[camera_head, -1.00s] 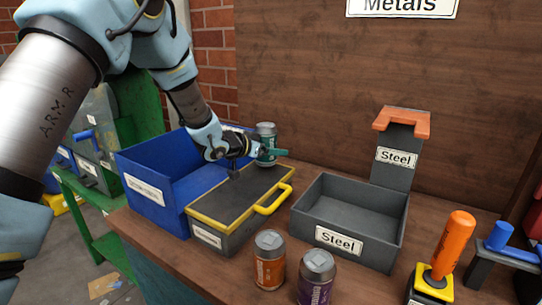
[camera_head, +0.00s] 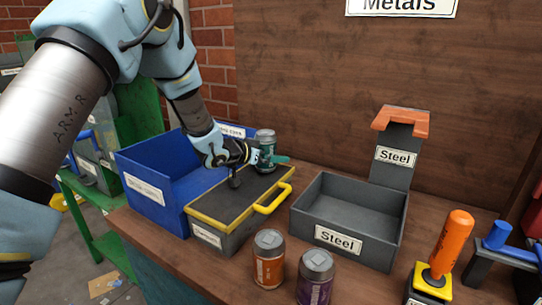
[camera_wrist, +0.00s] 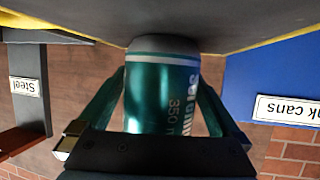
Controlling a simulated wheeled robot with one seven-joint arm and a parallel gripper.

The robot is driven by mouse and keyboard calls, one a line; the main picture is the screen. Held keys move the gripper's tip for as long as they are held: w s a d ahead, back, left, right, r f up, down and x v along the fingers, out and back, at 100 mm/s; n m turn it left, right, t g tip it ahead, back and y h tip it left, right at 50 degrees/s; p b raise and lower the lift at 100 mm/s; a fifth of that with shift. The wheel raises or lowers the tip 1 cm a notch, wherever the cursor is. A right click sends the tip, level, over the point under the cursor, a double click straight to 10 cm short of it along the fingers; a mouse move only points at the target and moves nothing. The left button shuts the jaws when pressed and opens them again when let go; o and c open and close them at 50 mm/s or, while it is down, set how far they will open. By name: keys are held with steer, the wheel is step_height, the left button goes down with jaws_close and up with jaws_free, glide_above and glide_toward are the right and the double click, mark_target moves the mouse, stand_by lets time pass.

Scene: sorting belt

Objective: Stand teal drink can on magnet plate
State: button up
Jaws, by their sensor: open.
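The teal drink can (camera_head: 265,146) is upright at the back edge of the dark, yellow-trimmed plate (camera_head: 232,192), which I take to be the magnet plate. In the wrist view, which is upside down, the can (camera_wrist: 160,95) has its base against the dark surface (camera_wrist: 160,20); exact contact is hard to tell. My gripper (camera_head: 266,157) is around the can with its jaws open. Its teal fingers (camera_wrist: 162,112) show on either side of the can, which is still between them. The plate's front label is too blurred to read.
A blue bin (camera_head: 180,165) stands left of the plate, and a grey Steel tray (camera_head: 345,243) right. An orange can (camera_head: 268,262) and a purple can (camera_head: 315,280) stand in front. A yellow handle (camera_head: 273,200) sticks out of the plate's right side.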

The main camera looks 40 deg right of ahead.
steer(key=b+v, duration=0.2)
steer(key=v, duration=1)
